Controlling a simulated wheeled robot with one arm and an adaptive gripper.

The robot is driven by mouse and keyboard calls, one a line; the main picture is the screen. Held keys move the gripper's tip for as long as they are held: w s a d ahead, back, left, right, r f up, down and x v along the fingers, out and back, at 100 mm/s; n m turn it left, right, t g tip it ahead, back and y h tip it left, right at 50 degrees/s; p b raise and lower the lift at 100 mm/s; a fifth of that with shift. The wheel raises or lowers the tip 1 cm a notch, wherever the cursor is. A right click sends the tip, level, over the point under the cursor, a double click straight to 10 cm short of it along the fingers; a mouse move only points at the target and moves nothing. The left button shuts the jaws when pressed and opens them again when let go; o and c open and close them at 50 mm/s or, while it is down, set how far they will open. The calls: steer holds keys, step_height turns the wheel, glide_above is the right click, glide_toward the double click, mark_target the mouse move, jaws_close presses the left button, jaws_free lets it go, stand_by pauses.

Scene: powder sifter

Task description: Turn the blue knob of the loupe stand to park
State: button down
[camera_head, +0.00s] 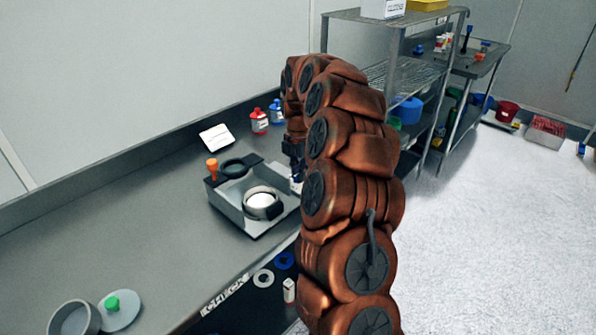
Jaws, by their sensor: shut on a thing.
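My gripper (295,178) is small and dark in the head view, pointing down at the right end of a grey metal sifter tray (228,208). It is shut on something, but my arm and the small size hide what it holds. I cannot clearly make out the loupe stand or its blue knob. The spot right behind and beside my gripper is covered by my arm.
Red (259,121) and blue (276,113) bottles stand behind. A round pan (74,320) and green-knobbed lid (121,310) lie front left. The left-middle counter is clear.

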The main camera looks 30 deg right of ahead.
steer(key=shift+n, duration=0.5)
steer(key=c, duration=1.2)
jaws_free()
steer(key=shift+s, duration=0.1)
step_height(320, 180, up, 12)
